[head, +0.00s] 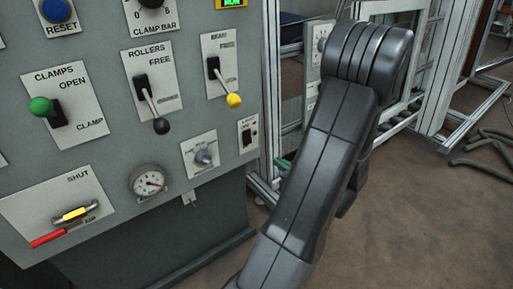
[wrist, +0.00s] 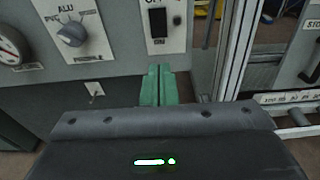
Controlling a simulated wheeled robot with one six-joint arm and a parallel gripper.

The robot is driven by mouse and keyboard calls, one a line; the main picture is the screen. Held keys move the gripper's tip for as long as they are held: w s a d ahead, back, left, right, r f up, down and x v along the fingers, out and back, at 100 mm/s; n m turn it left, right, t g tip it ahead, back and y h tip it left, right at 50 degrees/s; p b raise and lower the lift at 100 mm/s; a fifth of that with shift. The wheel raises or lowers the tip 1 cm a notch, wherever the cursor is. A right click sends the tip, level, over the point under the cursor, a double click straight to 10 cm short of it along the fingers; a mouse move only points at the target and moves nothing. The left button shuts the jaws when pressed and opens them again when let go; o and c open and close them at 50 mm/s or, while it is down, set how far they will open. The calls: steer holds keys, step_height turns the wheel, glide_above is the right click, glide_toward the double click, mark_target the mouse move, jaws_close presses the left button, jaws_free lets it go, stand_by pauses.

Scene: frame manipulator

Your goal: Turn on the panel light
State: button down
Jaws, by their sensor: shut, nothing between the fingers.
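The grey control panel (head: 205,125) fills the left of the head view. A small white plate with a black rocker switch (head: 247,137) sits near its lower right edge; the switch also shows at the top of the wrist view (wrist: 158,24), with small lettering below it. No lamp is clearly marked as the panel light. My gripper (wrist: 158,70) has green fingers, closed together and empty. In the wrist view they point at the panel just below the switch plate; contact cannot be told. In the head view my arm hides most of the gripper.
A selector knob (wrist: 72,34) is left of the switch, with a pressure gauge (head: 148,182) farther left. A small toggle (wrist: 95,90) hangs below the knob. Levers with green, black and yellow balls stick out from the panel. A metal frame (wrist: 238,45) stands close on the right.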

mark_target(249, 143)
steer(key=b+x, duration=0.2)
steer(key=x, duration=1.2)
steer(key=shift+b, duration=0.35)
steer(key=shift+w+a+f+t+b, duration=0.2)
steer(key=shift+t+b, duration=0.1)
steer(key=shift+b, duration=0.55)
steer(key=shift+r, duration=0.15)
steer(key=shift+d, duration=0.1)
steer(key=shift+s+d, duration=0.2)
steer(key=shift+s, duration=0.05)
steer(key=s+d+f+p, duration=0.1)
steer(key=s+d+f, duration=0.1)
steer(key=s+d, duration=0.5)
steer(key=s, duration=0.3)
steer(key=shift+s+d, duration=0.3)
steer(key=shift+s, duration=0.05)
